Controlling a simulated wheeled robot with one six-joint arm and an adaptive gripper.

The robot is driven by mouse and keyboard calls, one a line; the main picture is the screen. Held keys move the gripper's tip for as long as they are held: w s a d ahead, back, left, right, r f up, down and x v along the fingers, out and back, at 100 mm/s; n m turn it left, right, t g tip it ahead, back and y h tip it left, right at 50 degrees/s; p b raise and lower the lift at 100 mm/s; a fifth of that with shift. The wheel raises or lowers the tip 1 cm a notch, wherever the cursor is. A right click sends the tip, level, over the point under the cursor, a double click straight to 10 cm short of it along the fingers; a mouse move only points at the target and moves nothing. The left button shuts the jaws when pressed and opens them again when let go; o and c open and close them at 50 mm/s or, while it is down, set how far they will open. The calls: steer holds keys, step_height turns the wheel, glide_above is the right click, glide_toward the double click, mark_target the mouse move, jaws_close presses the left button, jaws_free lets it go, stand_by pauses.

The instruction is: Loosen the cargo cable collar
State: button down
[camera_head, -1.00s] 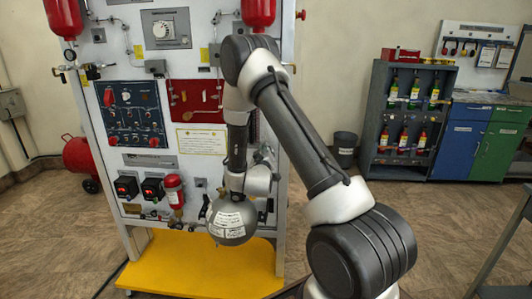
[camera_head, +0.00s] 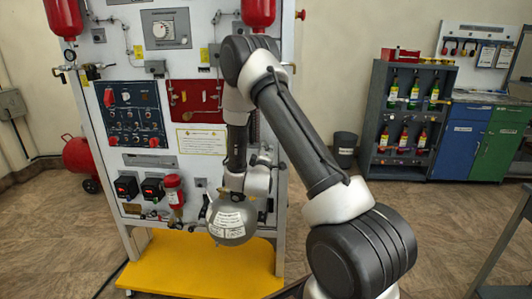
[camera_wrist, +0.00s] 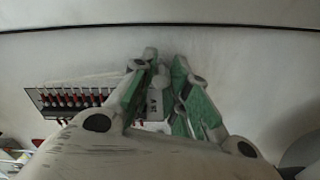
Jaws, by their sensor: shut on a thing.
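In the wrist view, my gripper (camera_wrist: 165,62) has its two green-padded fingers closed around a small grey piece (camera_wrist: 155,88) with dark lettering. It appears to be the cargo cable collar, in front of a pale panel (camera_wrist: 240,70). The fingers hide most of it, and I cannot tell how far it is turned. In the head view, my arm reaches down to the right side of the trainer (camera_head: 160,110). My fingertips cannot be made out there. No cable can be clearly traced from the collar.
In the wrist view, a strip of red and dark terminals (camera_wrist: 72,98) lies left of the fingers. A red cylinder (camera_head: 173,192) and a yellow base (camera_head: 200,265) are nearby.

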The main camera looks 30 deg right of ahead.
steer(key=shift+w+a+r+n, duration=0.1)
steer(key=shift+w+a+n, duration=0.05)
steer(key=shift+n, duration=0.15)
steer(key=c, duration=1.3)
jaws_free()
steer(key=shift+c, duration=0.2)
steer(key=v, duration=1.2)
